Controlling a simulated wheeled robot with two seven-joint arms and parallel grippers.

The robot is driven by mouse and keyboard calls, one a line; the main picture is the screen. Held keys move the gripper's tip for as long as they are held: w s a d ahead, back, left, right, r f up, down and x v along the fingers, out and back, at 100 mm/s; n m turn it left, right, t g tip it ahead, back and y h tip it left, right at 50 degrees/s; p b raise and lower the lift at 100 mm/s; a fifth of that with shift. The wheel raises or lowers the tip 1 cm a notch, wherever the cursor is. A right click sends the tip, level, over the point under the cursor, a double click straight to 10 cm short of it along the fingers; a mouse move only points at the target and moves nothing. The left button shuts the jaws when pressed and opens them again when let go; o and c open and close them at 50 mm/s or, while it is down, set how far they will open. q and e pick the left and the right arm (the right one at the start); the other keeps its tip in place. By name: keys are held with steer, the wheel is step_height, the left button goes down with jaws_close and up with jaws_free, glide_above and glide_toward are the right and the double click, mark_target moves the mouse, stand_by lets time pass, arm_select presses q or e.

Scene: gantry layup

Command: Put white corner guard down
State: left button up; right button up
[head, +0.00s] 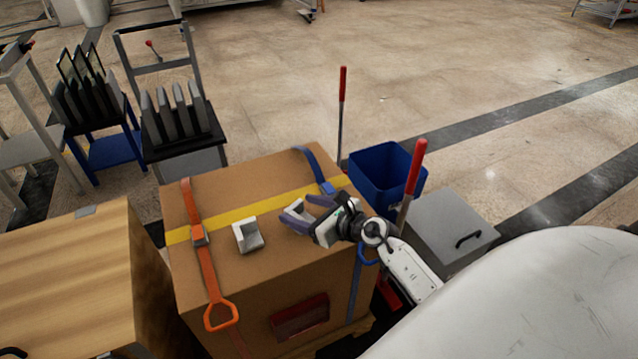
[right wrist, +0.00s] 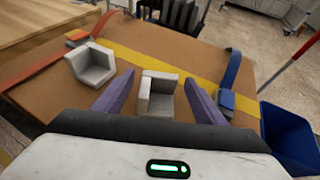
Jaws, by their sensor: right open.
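Two whitish corner guards rest on top of a large brown carton (head: 275,262). One corner guard (head: 247,235) is near the orange strap; it also shows at the left in the right wrist view (right wrist: 90,64). The other corner guard (right wrist: 157,96) sits between the purple fingers of my right gripper (right wrist: 160,88). The fingers are open, with a gap visible on each side of this guard. In the head view my right gripper (head: 305,212) is low over the carton's right part and partly covers this guard (head: 294,209). My left gripper is not seen.
An orange strap (head: 206,262) and a blue strap (head: 314,168) cross the carton, with yellow tape (head: 262,207) between. A blue bin (head: 381,172), red-handled levers and a grey case (head: 447,228) stand right. A wooden box (head: 70,270) is left; racks stand behind.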

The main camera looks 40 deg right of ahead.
steer(key=p+v, duration=0.1)
steer(key=v, duration=0.9)
steer(key=s+a+r+m+t, duration=0.2)
steer(key=a+m, duration=0.3)
steer(key=m, duration=0.5)
steer(key=s+a+f+m+g, duration=0.6)
steer(key=s+a+f+m, duration=0.8)
steer(key=m, duration=1.1)
steer(key=shift+s+a+m+g+y, duration=0.3)
steer(key=shift+s+a+m, duration=0.1)
steer(key=shift+s+a, duration=0.45)
